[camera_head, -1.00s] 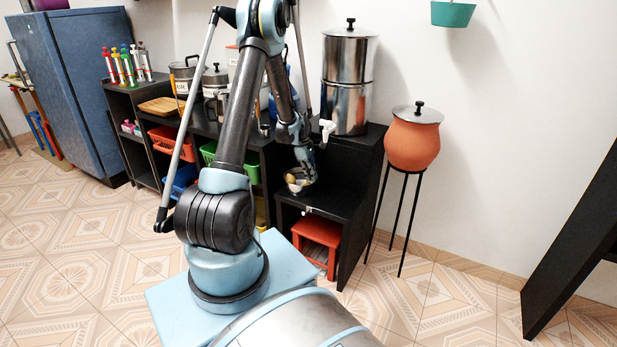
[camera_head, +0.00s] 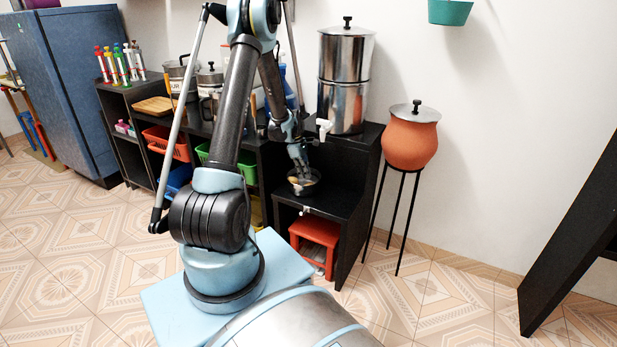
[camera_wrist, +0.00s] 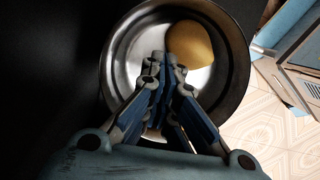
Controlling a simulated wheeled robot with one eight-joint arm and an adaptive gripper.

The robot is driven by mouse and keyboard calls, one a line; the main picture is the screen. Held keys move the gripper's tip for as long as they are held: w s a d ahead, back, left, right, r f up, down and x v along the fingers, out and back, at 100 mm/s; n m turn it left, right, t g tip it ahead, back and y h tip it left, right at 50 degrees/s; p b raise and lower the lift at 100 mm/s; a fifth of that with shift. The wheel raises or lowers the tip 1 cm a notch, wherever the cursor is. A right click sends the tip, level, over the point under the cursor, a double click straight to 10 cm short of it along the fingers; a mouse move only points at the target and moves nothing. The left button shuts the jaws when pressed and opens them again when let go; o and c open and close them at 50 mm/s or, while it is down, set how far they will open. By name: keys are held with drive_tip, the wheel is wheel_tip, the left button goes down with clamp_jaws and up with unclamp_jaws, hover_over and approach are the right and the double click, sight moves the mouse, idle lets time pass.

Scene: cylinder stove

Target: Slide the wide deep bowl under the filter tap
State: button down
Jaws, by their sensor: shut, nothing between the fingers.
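The wide deep bowl (camera_head: 304,187) is shiny metal and stands on the low black shelf (camera_head: 327,204), below and a little left of the filter's white tap (camera_head: 324,127). In the wrist view the bowl (camera_wrist: 237,68) is seen from above, with a round yellow-brown item (camera_wrist: 190,44) inside. My gripper (camera_head: 299,164) points down at the bowl. In the wrist view its shut, empty fingers (camera_wrist: 165,66) overlap the bowl's opening. I cannot tell whether they touch its wall. The steel filter (camera_head: 344,85) stands on the higher black step.
A red stool (camera_head: 315,236) is under the low shelf. A clay pot (camera_head: 411,141) on a thin black stand is to the right. A black shelf unit with pans and baskets, including a green basket (camera_head: 203,153), is to the left. Open tiled floor lies in front.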

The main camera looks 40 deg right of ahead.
drive_tip(key=v, duration=0.9)
drive_tip(key=shift+r, duration=0.2)
drive_tip(key=shift+s, duration=0.15)
drive_tip(key=c, duration=2.1)
unclamp_jaws()
drive_tip(key=shift+a, duration=0.15)
drive_tip(key=shift+o, duration=0.2)
drive_tip(key=a+r+m+t, duration=0.1)
drive_tip(key=a+r, duration=0.4)
drive_tip(key=a, duration=0.5)
drive_tip(key=a+r+m+t, duration=0.1)
drive_tip(key=a+r, duration=0.5)
drive_tip(key=a, duration=0.4)
drive_tip(key=a+r, duration=0.5)
drive_tip(key=a, duration=0.4)
drive_tip(key=s+a+r+m+t, duration=0.1)
drive_tip(key=s+a, duration=0.3)
drive_tip(key=a, duration=0.2)
drive_tip(key=s+a+m, duration=0.1)
drive_tip(key=s+a, duration=0.2)
drive_tip(key=a, duration=0.4)
drive_tip(key=s+a+f+m+t+y, duration=0.1)
drive_tip(key=s+a+f, duration=0.4)
drive_tip(key=s+a, duration=0.4)
drive_tip(key=shift+s+a+f+t, duration=0.2)
drive_tip(key=shift+s+a+t, duration=0.1)
drive_tip(key=shift+s, duration=0.9)
